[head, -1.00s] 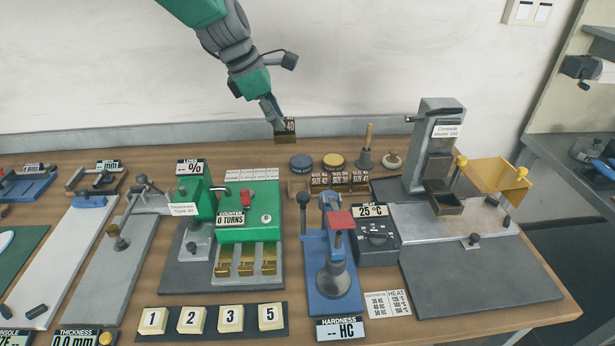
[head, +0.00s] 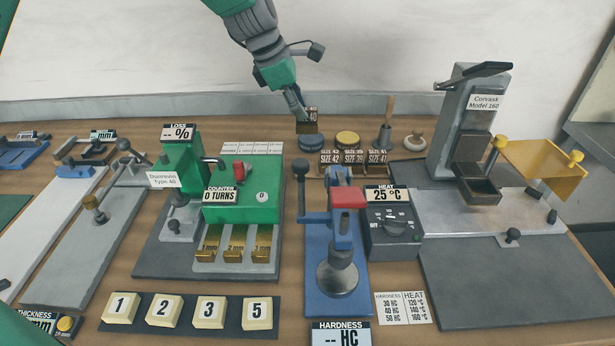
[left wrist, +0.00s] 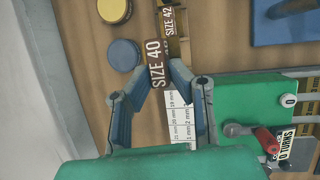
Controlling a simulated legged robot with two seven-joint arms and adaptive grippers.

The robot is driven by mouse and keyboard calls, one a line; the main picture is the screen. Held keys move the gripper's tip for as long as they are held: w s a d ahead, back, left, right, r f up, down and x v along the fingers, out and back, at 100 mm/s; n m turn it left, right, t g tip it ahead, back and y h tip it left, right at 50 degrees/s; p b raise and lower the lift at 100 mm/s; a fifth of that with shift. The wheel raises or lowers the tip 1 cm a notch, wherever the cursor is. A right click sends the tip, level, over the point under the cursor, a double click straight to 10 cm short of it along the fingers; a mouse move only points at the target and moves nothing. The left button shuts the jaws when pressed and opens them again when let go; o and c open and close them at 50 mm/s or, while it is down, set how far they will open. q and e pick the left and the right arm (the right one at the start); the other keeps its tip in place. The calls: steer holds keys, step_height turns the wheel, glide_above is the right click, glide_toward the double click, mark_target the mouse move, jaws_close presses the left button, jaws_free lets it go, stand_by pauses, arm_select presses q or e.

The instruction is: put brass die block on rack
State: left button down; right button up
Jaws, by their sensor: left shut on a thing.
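The brass die block (head: 307,126), dark-faced and marked 40, is between the fingertips of my left gripper (head: 301,113). In the left wrist view its SIZE 40 face (left wrist: 155,63) shows between the two fingers (left wrist: 161,75), which are shut on it. In the head view the block appears just behind and above the blue puck, apart from the rack. The rack (head: 313,172) stands in front of the pucks and bears blocks marked SIZE 42, SIZE 39 and SIZE 41 (head: 352,157). The blue press handle partly hides its left end. My right gripper is not in view.
A blue puck (head: 311,142), a yellow puck (head: 347,138) and a wooden-handled tool (head: 386,135) stand behind the rack. The blue hardness press (head: 335,240) is in front of it. The green counter machine (head: 243,190) is left, the heater (head: 392,225) right.

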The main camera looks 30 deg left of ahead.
arm_select(q)
steer(key=shift+f, duration=0.5)
steer(key=f, duration=0.6)
steer(key=shift+a+b, duration=0.35)
steer(key=shift+b, duration=0.05)
step_height(320, 180, down, 3)
steer(key=shift+s+d+r, duration=0.1)
steer(key=shift+s+d, duration=0.05)
steer(key=shift+d+f, duration=0.15)
steer(key=shift+f, duration=0.05)
steer(key=shift+f, duration=0.1)
steer(key=c, duration=1.5)
jaws_free()
steer(key=shift+a+f, duration=0.15)
steer(key=shift+a, duration=0.05)
steer(key=shift+o, duration=0.2)
